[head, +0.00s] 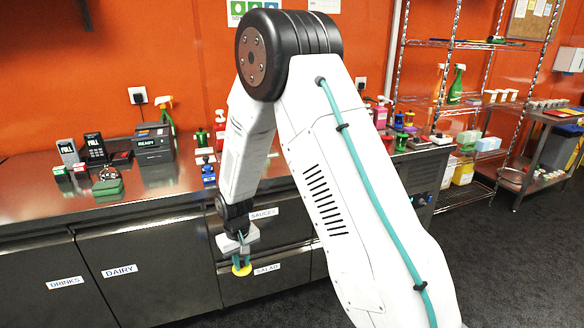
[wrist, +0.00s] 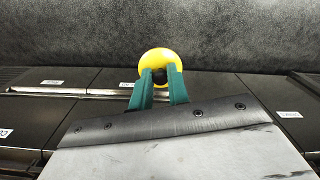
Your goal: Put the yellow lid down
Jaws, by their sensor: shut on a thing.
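The yellow lid (wrist: 158,56) is round and shows beyond my fingertips in the wrist view. My gripper (wrist: 160,84) has green fingers, which are shut on a dark part at the middle of the lid. In the head view the lid (head: 242,270) hangs in the air below my gripper (head: 242,260), in front of the drawer fronts and below the counter's edge. Dark floor lies behind the lid in the wrist view.
The steel counter (head: 60,205) runs along the orange wall, with a green case (head: 107,187), a READY machine (head: 153,143) and several bottles on it. Its front left stretch is clear. A wire shelf (head: 468,90) stands at the right. Dark floor (head: 500,270) is open there.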

